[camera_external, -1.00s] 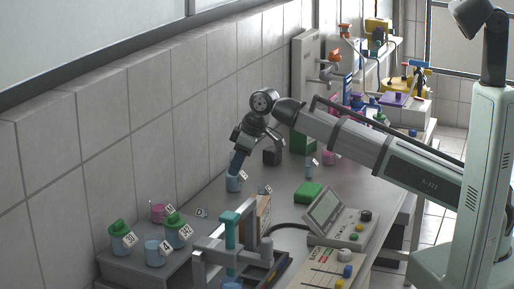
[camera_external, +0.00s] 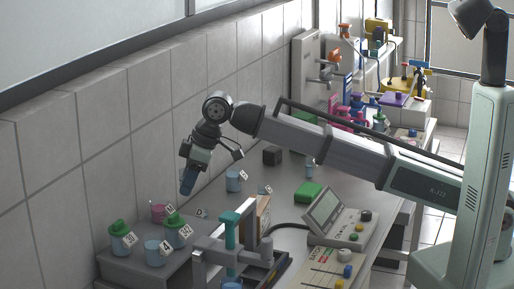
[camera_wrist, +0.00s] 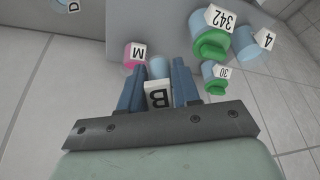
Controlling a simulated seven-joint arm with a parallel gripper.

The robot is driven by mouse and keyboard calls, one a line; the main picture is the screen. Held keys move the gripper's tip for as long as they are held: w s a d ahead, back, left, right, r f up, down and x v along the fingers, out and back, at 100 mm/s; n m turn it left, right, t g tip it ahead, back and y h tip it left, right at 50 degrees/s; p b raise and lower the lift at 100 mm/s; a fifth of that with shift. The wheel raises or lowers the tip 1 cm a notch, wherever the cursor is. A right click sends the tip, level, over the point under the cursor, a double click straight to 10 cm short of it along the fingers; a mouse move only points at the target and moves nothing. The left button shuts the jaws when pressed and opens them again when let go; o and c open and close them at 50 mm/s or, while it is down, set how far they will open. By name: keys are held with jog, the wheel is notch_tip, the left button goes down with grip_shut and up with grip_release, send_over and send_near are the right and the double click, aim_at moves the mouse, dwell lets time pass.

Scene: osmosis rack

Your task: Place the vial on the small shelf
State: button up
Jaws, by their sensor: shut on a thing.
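My gripper (camera_external: 187,193) hangs over the back left of the bench, near the wall and to the right of the raised shelf. In the wrist view its blue fingers (camera_wrist: 157,85) are shut on a light blue vial (camera_wrist: 158,67) with a white label "B". In the external view the fingers hide this vial. The small shelf (camera_external: 140,270) is a low grey platform at the lower left. It bears a pink vial marked M (camera_external: 158,213), a blue vial marked 4 (camera_external: 153,254) and two green-capped vials (camera_external: 118,240).
A blue vial (camera_external: 233,181) stands on the bench right of my gripper. A grey frame with a teal post (camera_external: 232,232) stands right of the shelf. A device with a screen (camera_external: 328,212) and a green block (camera_external: 307,192) are farther right. The tiled wall is close behind.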

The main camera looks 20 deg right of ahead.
jog(key=shift+w+d+m, duration=0.1)
jog(key=shift+m, duration=0.4)
jog(key=shift+f+t, duration=0.3)
jog(key=shift+f, duration=4.75)
jog(key=shift+f, duration=0.1)
jog(key=o, duration=1)
jog(key=v, duration=1.2)
